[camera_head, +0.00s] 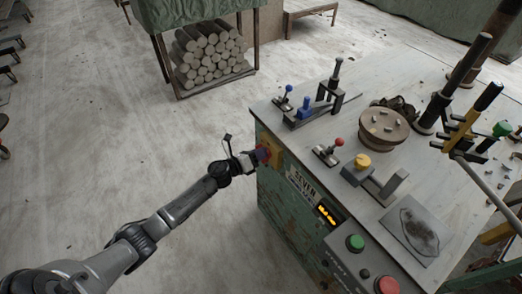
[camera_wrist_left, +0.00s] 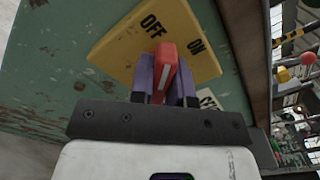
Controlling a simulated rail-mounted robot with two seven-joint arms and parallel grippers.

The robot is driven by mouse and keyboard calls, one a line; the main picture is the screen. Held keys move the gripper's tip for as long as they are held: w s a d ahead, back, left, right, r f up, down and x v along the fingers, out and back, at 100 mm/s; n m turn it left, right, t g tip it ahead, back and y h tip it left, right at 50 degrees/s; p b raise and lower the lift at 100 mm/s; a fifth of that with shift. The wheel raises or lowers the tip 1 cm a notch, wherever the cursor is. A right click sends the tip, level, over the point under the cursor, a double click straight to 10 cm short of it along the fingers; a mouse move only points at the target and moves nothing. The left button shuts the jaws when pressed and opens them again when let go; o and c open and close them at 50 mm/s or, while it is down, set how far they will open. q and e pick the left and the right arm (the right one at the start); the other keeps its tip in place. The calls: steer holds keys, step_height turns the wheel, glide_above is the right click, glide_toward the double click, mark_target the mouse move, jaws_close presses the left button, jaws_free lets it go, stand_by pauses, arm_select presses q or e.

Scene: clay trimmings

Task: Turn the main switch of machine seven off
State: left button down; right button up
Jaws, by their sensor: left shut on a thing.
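The main switch has a red handle (camera_wrist_left: 166,70) with a white stripe, on a yellow plate (camera_wrist_left: 115,48) marked OFF and ON. In the left wrist view the handle points up the picture, below and between the two words; I cannot tell which it is set to. My left gripper (camera_wrist_left: 165,82) has its two purple-grey fingers shut on the red handle. In the head view, my left gripper (camera_head: 259,155) reaches the yellow plate (camera_head: 269,146) on the near left side of the green machine (camera_head: 281,201), labelled SEVEN. The handle is mostly hidden there. My right gripper is not in view.
The machine's top (camera_head: 400,80) carries clamps, a round turntable (camera_head: 369,127) and levers. A control box with a green button (camera_head: 355,243) and red button (camera_head: 387,285) sits at its front. A rack of clay rolls (camera_head: 210,60) stands behind. The floor left is open.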

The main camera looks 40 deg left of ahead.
arm_select(q)
steer(key=n+p, duration=0.2)
steer(key=n, duration=0.1)
steer(key=shift+a+n, duration=0.1)
steer(key=shift+n, duration=0.3)
steer(key=n+p, duration=0.1)
steer(key=n, duration=0.2)
steer(key=shift+f, duration=0.15)
steer(key=shift+f+n+p, duration=0.2)
steer(key=shift+n+p, duration=0.5)
steer(key=shift+n, duration=0.8)
steer(key=c, duration=1.1)
jaws_free()
